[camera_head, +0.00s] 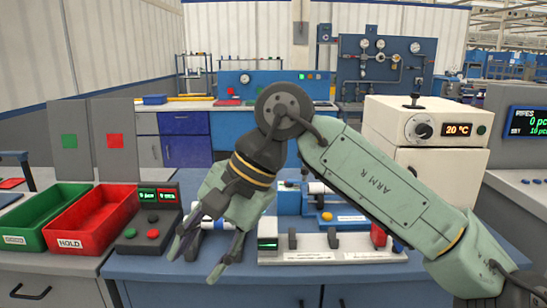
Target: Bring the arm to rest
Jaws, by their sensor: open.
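My arm (375,185) reaches in from the lower right, bends at a dark elbow joint near the middle, and points down to the left. My gripper (203,258) hangs over the front left of the blue bench (180,267). A small white and blue fixture (222,222) lies partly hidden behind the gripper.
A red HOLD bin (92,222) and a green bin (40,212) stand at left beside a button box (147,228). A white fixture rail (333,250) lies right of the gripper. A cream oven (425,135) stands behind my arm.

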